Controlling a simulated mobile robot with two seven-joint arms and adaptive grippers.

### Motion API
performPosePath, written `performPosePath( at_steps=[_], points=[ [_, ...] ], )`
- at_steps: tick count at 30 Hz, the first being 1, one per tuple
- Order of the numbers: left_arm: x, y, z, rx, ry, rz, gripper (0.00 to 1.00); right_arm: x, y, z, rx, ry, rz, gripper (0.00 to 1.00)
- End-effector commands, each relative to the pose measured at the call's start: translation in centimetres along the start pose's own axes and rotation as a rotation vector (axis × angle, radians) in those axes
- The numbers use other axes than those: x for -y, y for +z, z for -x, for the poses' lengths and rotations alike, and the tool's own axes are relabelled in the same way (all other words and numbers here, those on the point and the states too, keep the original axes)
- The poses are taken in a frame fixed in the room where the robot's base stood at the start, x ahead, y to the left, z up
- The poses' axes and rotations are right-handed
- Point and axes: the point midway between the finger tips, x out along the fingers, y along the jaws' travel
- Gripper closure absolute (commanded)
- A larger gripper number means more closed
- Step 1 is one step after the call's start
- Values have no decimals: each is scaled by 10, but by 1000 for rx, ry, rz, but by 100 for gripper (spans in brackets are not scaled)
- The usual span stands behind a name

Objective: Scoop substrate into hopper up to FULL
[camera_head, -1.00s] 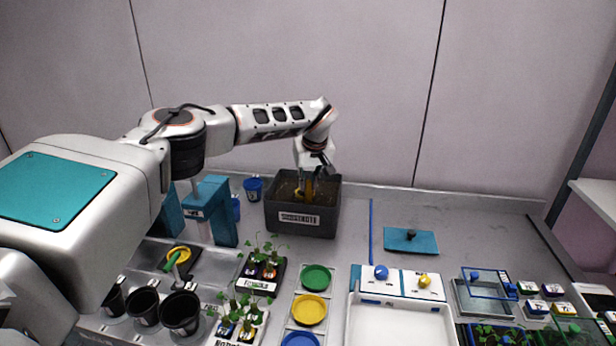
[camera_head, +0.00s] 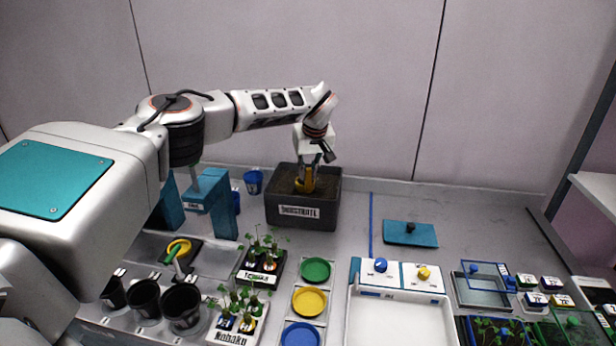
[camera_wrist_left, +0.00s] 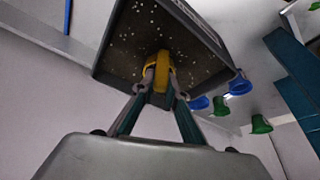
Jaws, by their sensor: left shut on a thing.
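The dark substrate bin (camera_head: 299,212) stands at the back of the bench, holding brown substrate with pale specks in the left wrist view. My left gripper (camera_head: 309,173) reaches down over the bin from above. It is shut on a yellow scoop (camera_head: 303,185), which is at the substrate inside the bin; how deep it sits I cannot tell. The left wrist view shows the yellow scoop (camera_wrist_left: 162,68) between my fingertips (camera_wrist_left: 158,88). A teal stand (camera_head: 213,207) left of the bin may be the hopper; its fill level and any FULL mark are not readable. My right gripper is not in view.
A blue cup (camera_head: 253,182) stands left of the bin. Seedling trays (camera_head: 262,279), black pots (camera_head: 183,309) and coloured dishes (camera_head: 309,300) are in front. A teal plate (camera_head: 410,234) lies to the right, with a white tray (camera_head: 400,318) nearer.

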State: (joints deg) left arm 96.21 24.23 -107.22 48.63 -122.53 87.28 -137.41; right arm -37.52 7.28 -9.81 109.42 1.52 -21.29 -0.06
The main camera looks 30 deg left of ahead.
Motion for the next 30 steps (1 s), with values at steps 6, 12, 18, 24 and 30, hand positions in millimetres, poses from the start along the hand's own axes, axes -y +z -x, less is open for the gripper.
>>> performPosePath(
  at_steps=[6, 12, 18, 24, 30],
  points=[
    [0, -10, 23, -1, 1, 1, 100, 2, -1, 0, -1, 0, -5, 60],
    [0, -18, 43, -1, 1, 1, 100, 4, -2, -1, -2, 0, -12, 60],
    [0, -26, 63, -1, 1, 2, 100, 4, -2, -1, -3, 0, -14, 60],
    [-1, -34, 83, -2, 1, 1, 100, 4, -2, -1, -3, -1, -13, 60],
    [0, -43, 103, -1, 1, 1, 100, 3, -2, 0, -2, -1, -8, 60]
  ],
)
